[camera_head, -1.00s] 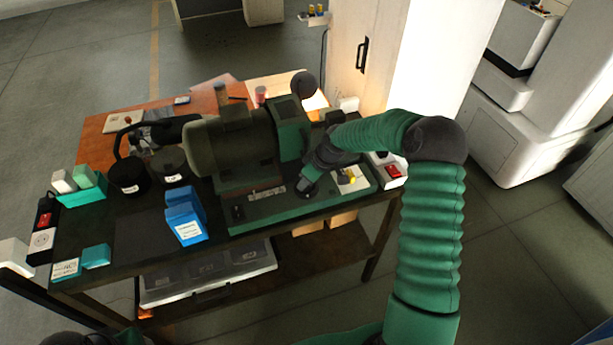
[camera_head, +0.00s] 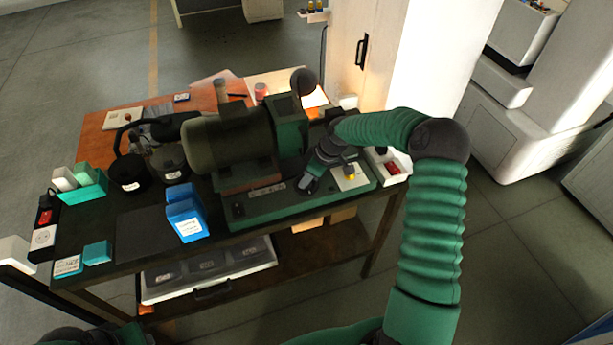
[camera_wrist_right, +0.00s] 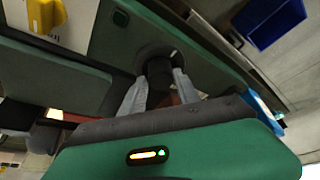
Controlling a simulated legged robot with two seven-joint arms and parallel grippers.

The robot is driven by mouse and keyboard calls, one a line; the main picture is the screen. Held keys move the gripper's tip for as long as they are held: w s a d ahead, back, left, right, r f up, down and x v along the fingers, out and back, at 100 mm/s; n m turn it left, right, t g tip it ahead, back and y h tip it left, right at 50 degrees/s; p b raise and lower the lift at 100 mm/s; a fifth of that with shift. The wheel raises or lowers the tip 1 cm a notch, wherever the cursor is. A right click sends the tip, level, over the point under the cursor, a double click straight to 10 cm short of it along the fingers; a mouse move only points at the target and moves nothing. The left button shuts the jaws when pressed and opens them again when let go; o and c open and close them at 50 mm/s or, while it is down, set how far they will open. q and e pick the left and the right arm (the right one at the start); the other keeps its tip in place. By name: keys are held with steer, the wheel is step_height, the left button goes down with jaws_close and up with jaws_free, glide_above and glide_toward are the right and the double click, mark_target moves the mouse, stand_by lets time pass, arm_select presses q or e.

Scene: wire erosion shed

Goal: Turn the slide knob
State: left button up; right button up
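The slide knob (camera_wrist_right: 158,72) is dark and round, on the green base of the machine. In the wrist view it stands between the two pale grey fingers of my right gripper (camera_wrist_right: 158,88), which seem to press on its sides. In the head view my right gripper (camera_head: 308,184) reaches down to the front of the green base (camera_head: 280,207) and hides most of the knob. The machine's large olive body (camera_head: 228,139) sits above a reddish slide (camera_head: 248,175). Only parts of my left arm show at the bottom left; its gripper is out of view.
A yellow knob (camera_head: 350,176) on a white plate is just right of my right gripper; it also shows in the wrist view (camera_wrist_right: 45,15). A blue bin (camera_head: 186,216), dark jars (camera_head: 129,173) and teal boxes (camera_head: 81,185) stand left on the bench. A white cabinet is behind.

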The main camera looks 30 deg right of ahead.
steer(key=o, duration=0.3)
steer(key=shift+d, duration=0.1)
steer(key=shift+s+d+r, duration=0.1)
steer(key=shift+d+r, duration=0.05)
steer(key=shift+r, duration=0.2)
steer(key=b+v, duration=0.3)
steer(key=v, duration=1.3)
steer(key=shift+b, duration=0.4)
steer(key=shift+f, duration=0.1)
